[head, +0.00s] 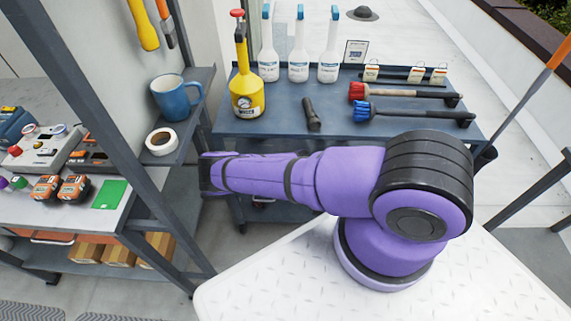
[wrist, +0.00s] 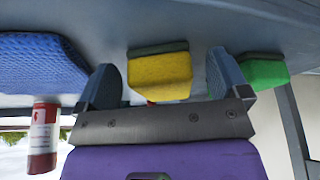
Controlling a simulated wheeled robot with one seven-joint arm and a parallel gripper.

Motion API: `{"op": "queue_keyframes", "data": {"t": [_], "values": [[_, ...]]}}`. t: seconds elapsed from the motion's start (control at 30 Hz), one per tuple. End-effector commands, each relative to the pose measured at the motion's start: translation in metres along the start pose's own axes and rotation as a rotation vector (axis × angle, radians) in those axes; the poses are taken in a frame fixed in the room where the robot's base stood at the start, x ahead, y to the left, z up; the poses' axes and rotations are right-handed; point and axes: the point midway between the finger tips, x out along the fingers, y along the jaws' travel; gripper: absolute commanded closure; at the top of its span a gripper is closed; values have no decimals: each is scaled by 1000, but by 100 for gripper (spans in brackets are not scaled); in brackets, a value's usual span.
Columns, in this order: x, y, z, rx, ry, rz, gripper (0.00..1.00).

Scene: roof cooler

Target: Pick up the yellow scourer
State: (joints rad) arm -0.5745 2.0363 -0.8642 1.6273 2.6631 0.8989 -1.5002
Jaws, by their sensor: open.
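The yellow scourer (wrist: 158,78), a yellow block with a dark green pad along one side, is in the upper middle of the wrist view. It lies against a grey surface (wrist: 205,32). My gripper (wrist: 163,64) is open, with one blue-grey finger on each side of the scourer in the picture. The gap is wider on the right, and I cannot tell whether the left finger touches it or how deep the fingers reach. In the head view my purple arm stretches left; its fingers are hidden there, and I cannot make out the yellow scourer.
A green scourer (wrist: 264,71) sits close beside the right finger. A blue cloth (wrist: 40,62) and a red-and-white bottle (wrist: 42,140) are at left. In the head view, a bench (head: 335,118) holds bottles and brushes; a blue mug (head: 173,98) and tape roll (head: 161,141) sit on shelves.

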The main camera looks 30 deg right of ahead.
Motion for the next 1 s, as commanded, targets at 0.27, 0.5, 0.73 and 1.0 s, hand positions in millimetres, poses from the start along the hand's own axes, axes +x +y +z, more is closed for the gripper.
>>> {"op": "queue_keyframes", "data": {"t": [0.27, 0.5, 0.73, 1.0], "values": [[2, 2, 6, 0, 0, 0, 6], [2, 2, 6, 0, 0, 0, 48], [2, 2, 5, 0, 0, 0, 63], [-4, 2, 2, 0, 1, 0, 63]]}}
